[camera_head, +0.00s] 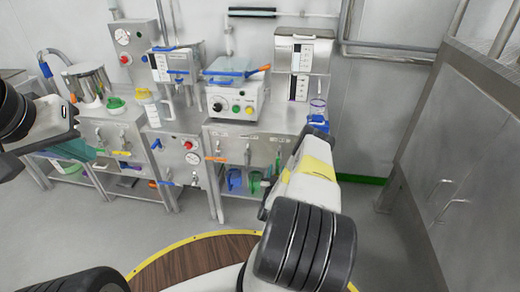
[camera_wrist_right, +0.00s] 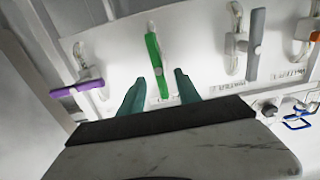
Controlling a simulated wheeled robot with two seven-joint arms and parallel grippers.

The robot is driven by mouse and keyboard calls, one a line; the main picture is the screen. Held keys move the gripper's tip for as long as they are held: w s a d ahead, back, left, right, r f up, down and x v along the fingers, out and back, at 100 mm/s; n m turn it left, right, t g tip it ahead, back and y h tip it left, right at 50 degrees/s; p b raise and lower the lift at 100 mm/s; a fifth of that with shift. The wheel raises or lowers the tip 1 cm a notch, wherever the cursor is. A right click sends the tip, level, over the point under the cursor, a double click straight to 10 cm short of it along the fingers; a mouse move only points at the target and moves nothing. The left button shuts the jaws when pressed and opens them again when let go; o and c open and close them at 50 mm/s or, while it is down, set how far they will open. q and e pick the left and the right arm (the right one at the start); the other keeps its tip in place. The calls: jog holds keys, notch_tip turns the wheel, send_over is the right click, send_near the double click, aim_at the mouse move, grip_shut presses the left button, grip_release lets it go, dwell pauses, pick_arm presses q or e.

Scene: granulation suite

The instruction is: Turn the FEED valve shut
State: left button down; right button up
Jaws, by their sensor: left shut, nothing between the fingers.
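A row of lever valves sits on the front panel of the steel bench. The right wrist view shows a purple lever (camera_wrist_right: 77,88), a green lever (camera_wrist_right: 157,66), a grey lever (camera_wrist_right: 255,45) and an orange one (camera_wrist_right: 306,27). My left gripper (camera_head: 75,150) is shut and empty at the left, before another bench section.
A control box (camera_head: 237,100) with knobs stands on the bench above the valves. A blue-rimmed clear container (camera_head: 317,112) is at the bench's right end. Blue and green vessels (camera_head: 235,180) stand on the shelf below. A large steel cabinet (camera_head: 450,160) is at the right.

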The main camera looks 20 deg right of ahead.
aim_at(277, 166)
jog(key=shift+x, duration=1.9)
grip_shut()
